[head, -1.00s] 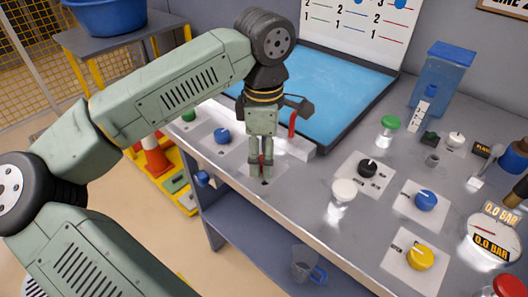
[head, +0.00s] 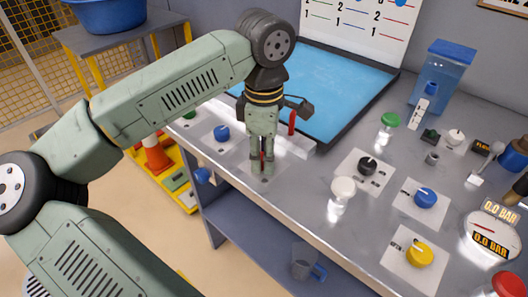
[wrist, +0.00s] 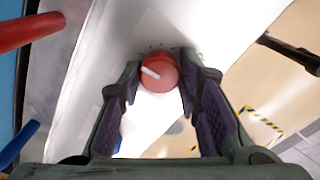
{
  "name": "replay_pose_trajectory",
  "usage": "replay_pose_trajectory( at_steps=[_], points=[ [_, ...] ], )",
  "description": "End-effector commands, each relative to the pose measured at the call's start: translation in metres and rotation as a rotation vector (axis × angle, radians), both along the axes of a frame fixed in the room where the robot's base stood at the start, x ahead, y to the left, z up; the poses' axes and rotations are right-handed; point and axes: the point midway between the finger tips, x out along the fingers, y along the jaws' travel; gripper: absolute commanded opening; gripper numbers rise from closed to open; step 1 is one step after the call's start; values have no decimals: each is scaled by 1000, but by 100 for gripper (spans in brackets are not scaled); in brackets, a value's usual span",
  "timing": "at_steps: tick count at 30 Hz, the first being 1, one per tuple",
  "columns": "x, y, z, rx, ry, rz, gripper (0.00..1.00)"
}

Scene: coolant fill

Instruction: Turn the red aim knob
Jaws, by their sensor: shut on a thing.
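The red aim knob (wrist: 159,73) shows in the wrist view between my two fingertips, with a white pointer line on its top slanting toward the upper left. In the head view only a sliver of red shows between the fingers. My gripper (head: 262,170) points down at the front left part of the bench, with its fingers on either side of the knob. In the wrist view my gripper (wrist: 161,80) is shut on the knob, a fingertip at each side.
A blue knob (head: 222,133) is to the left. A black knob (head: 367,166), a white-capped jar (head: 342,190), a blue knob (head: 426,198) and a yellow knob (head: 420,256) are to the right. A red upright handle (head: 292,122) and a blue basin (head: 330,88) are close behind my gripper.

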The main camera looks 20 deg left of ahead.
Motion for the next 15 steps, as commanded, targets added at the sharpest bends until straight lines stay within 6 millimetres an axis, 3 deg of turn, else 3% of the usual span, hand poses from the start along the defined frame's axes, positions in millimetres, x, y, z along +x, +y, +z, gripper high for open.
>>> replay_pose_trajectory(
  at_steps=[15],
  points=[
    [0, 0, -3, 2, 0, 101, 3]
  ],
)
